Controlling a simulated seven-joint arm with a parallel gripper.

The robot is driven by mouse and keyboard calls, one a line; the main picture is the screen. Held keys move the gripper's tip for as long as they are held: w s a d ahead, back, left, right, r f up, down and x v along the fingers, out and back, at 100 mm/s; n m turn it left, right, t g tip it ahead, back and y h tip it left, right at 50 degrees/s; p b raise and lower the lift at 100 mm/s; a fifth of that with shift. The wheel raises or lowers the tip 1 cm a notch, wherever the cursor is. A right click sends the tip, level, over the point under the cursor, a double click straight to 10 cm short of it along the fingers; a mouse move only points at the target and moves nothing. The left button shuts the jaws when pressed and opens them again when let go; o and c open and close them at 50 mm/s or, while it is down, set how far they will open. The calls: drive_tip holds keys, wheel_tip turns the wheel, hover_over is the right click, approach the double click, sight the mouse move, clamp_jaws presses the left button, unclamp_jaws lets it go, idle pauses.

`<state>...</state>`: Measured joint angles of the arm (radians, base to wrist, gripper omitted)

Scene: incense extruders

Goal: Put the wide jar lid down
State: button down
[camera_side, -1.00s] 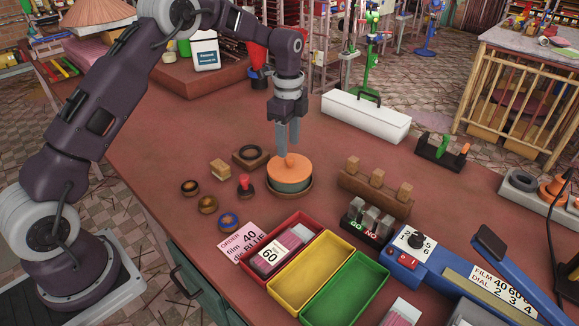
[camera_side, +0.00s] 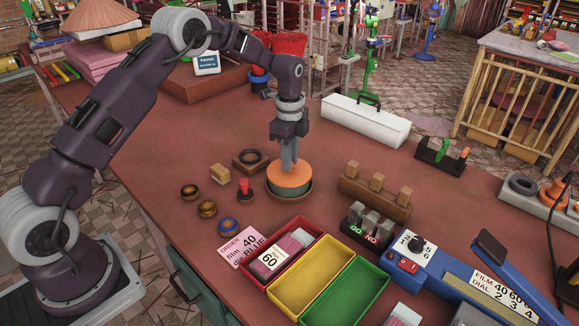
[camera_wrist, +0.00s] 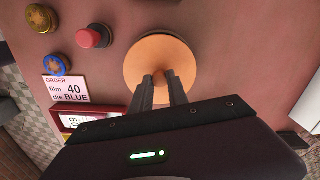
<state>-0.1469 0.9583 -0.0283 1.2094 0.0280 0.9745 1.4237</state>
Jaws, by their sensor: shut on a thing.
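The wide jar lid (camera_side: 289,180) is a round orange disc with a knob on top. It sits at the top of a round, dark-rimmed jar (camera_side: 290,198) on the brown table. My gripper (camera_side: 288,167) is above the lid with its fingers pointing down, shut on the lid's knob. In the wrist view the lid (camera_wrist: 160,52) is a tan-orange disc, and my two fingers (camera_wrist: 161,82) close around its knob. The fingers partly hide the knob. I cannot tell whether the lid rests fully on the jar's rim.
A square wooden block with a dark ring (camera_side: 251,160) lies behind left. A red-knobbed stamp (camera_side: 244,189) and several small round dies stand left. A wooden rack with pegs (camera_side: 374,197) is right. Red, yellow (camera_side: 311,273) and green trays are in front.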

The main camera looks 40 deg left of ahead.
wheel_tip(320, 180, up, 9)
drive_tip(key=d, duration=0.1)
drive_tip(key=d+f, duration=0.2)
drive_tip(key=d, duration=1)
drive_tip(key=f, duration=0.9)
drive_tip(key=shift+w+f, duration=0.25)
drive_tip(key=shift+w, duration=0.05)
drive_tip(key=shift+f, duration=0.1)
drive_tip(key=shift+f, duration=0.35)
drive_tip(key=c, duration=1.3)
unclamp_jaws()
